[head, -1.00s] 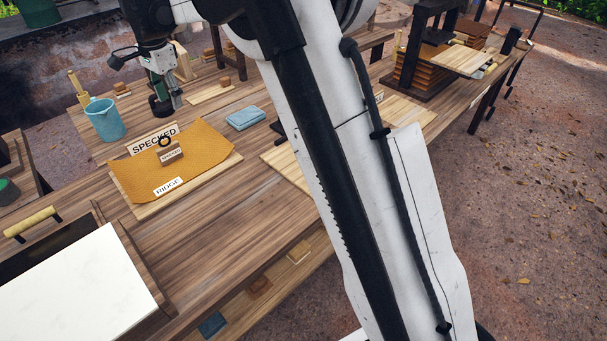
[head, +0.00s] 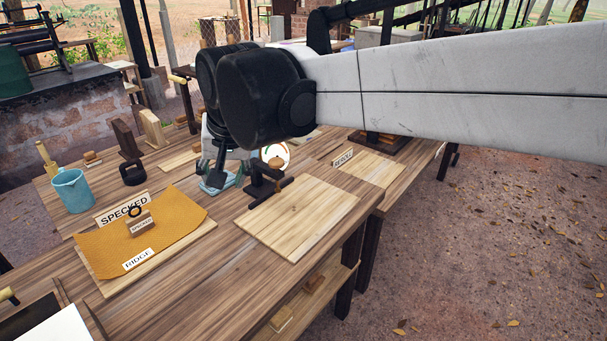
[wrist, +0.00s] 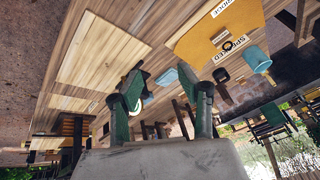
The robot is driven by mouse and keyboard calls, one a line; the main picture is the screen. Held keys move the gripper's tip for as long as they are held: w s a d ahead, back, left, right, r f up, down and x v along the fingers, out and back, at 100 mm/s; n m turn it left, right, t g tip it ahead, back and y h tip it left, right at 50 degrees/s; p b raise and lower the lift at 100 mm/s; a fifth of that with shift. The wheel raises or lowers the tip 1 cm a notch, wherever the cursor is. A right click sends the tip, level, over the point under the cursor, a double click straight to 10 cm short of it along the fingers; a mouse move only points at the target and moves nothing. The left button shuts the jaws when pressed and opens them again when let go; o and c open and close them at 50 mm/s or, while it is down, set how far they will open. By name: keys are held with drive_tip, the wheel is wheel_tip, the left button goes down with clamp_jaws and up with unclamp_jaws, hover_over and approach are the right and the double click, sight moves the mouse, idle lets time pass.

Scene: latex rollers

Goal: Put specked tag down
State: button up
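The specked tag (head: 141,227) is a small wooden block with a white "SPECKED" label. It stands on the orange sheet (head: 175,207), in front of a larger "SPECKED" sign (head: 113,213). A black ring (head: 134,211) shows just above and behind the tag. In the wrist view the sheet (wrist: 192,43) and the sign (wrist: 238,47) appear inverted at upper right. My gripper (wrist: 170,86) has its two fingers spread apart, with nothing held between them. It is clear of the tag, to its right in the head view, where my arm largely hides it.
A blue jug (head: 72,190) stands left of the sheet. A "RIDGE" label (head: 138,259) lies at the sheet's front. A pale board (head: 300,217) lies to the right, with a dark T-shaped object (head: 264,187) by its back edge. Bare table lies between the sheet and board.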

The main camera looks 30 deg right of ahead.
drive_tip(key=s+d+f+n+t, duration=0.1)
drive_tip(key=s+d+f+n, duration=0.1)
drive_tip(key=s+f, duration=0.2)
drive_tip(key=s+d+f+n+t, duration=0.1)
drive_tip(key=s+f, duration=0.3)
drive_tip(key=s, duration=0.6)
drive_tip(key=shift+d+n, duration=0.5)
